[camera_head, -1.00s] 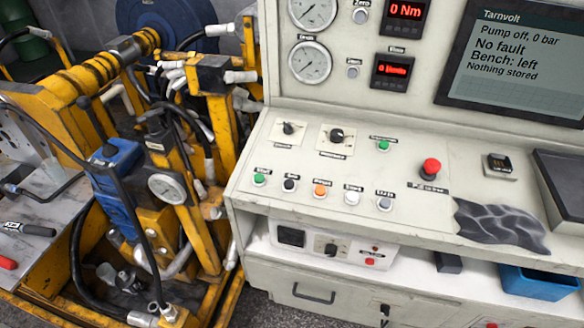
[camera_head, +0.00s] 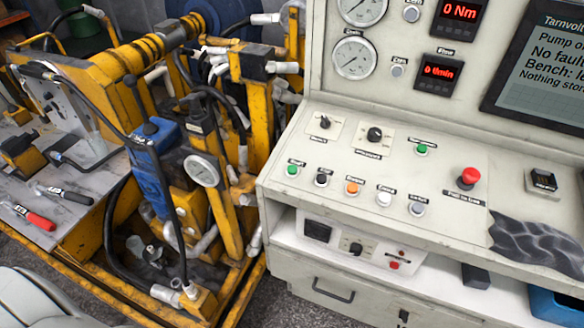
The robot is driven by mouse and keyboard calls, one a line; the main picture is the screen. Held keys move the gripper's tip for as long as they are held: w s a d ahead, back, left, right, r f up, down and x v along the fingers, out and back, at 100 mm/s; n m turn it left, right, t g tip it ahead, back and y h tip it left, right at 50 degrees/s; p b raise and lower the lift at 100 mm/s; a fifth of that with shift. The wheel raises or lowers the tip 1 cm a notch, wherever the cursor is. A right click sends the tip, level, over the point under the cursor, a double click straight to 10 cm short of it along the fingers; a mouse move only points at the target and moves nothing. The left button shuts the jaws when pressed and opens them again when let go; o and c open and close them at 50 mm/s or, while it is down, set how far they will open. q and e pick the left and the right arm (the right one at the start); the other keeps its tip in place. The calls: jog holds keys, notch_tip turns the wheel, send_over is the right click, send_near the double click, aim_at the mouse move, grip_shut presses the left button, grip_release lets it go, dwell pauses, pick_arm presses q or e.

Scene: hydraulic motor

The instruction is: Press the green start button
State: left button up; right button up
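The green start button (camera_head: 292,170) is at the left end of the row of buttons on the light grey control desk (camera_head: 330,215). Its label appears to read "Start". Black, orange, white and grey-blue buttons follow to its right. A second green button (camera_head: 421,149) sits higher up and further right, with a label too small to read. A red mushroom button (camera_head: 468,178) stands right of the row. Neither of my grippers shows. Nothing covers the start button.
Rotary knobs (camera_head: 375,134) sit behind the row. A crumpled dark grey cloth (camera_head: 535,248) lies at the desk's right. The yellow test rig (camera_head: 215,215) with hoses stands close on the left. A screen (camera_head: 545,75) reads "No fault".

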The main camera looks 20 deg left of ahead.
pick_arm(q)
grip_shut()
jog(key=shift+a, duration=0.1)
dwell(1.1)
